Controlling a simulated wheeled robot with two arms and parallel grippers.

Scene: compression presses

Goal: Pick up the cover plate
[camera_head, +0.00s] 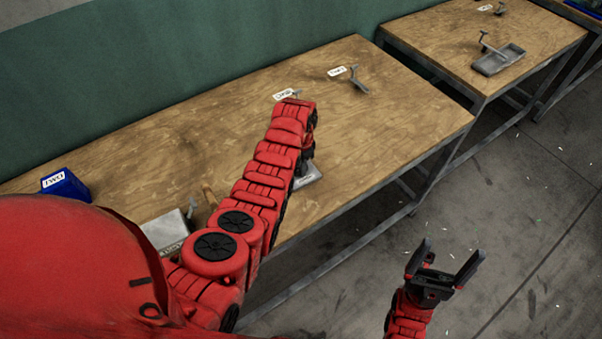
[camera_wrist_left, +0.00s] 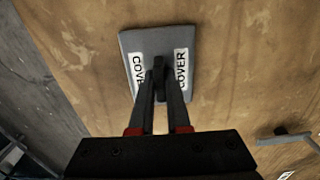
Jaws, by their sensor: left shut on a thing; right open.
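The cover plate (camera_wrist_left: 158,42) is a grey slab with two white "COVER" labels and an upright grip in its middle. It lies over the wooden tabletop in the left wrist view. My left gripper (camera_wrist_left: 161,78) is shut on that grip. In the head view, only a grey corner of the cover plate (camera_head: 309,178) shows beside my left arm, near the table's front edge. I cannot tell whether it touches the wood. My right gripper (camera_head: 448,262) is open and empty, out over the floor in front of the table.
The wooden table (camera_head: 400,115) also holds a blue box (camera_head: 65,185) labelled "TWO", a grey block (camera_head: 165,232) at the near left, and a small metal lever (camera_head: 357,82) at the back. A second table (camera_head: 440,45) with a grey tray (camera_head: 499,60) stands to the right.

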